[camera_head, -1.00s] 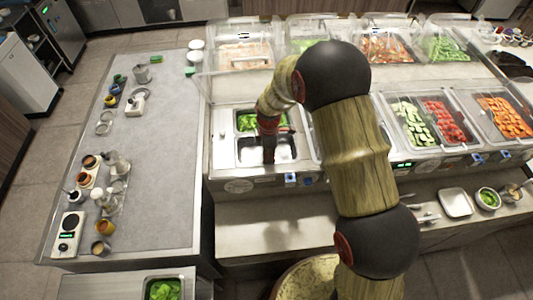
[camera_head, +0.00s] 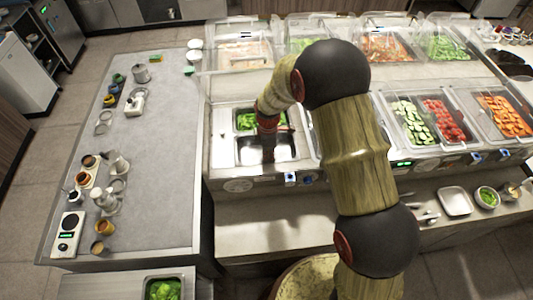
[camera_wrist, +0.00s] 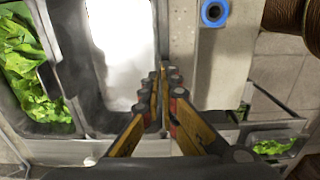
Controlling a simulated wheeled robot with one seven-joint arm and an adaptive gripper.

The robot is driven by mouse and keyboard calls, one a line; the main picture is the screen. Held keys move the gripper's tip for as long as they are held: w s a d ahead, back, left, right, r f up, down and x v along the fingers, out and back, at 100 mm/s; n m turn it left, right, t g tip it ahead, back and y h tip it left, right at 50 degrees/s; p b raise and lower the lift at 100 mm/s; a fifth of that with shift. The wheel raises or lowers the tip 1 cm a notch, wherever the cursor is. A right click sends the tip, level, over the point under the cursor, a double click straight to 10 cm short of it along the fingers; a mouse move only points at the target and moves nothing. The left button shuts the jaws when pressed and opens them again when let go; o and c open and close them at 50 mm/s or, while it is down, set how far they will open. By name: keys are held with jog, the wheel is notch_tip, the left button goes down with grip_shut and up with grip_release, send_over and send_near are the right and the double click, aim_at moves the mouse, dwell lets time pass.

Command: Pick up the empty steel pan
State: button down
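The empty steel pan (camera_head: 281,148) sits in the counter well in front of a pan of green leaves (camera_head: 247,121). In the wrist view the bright, bare inside of the steel pan (camera_wrist: 120,40) lies just left of my fingers. My gripper (camera_wrist: 160,78) points down at the pan's right wall, its fingers close together with a thin strip of rim seemingly between them. It looks shut on that rim. In the head view my gripper (camera_head: 267,152) covers part of the pan. The leaf pan (camera_wrist: 25,75) is at the left in the wrist view.
A blue knob (camera_wrist: 214,12) is on the counter front near my fingers. Filled pans of cucumber (camera_head: 412,122) and tomato (camera_head: 444,120) lie to the right. A clear cover (camera_head: 235,58) stands behind. The grey side table (camera_head: 155,170) has free room in its middle.

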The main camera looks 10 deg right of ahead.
jog(key=shift+r, duration=0.2)
notch_tip(320, 180, up, 10)
jog(key=b, duration=0.1)
jog(key=shift+f, duration=0.15)
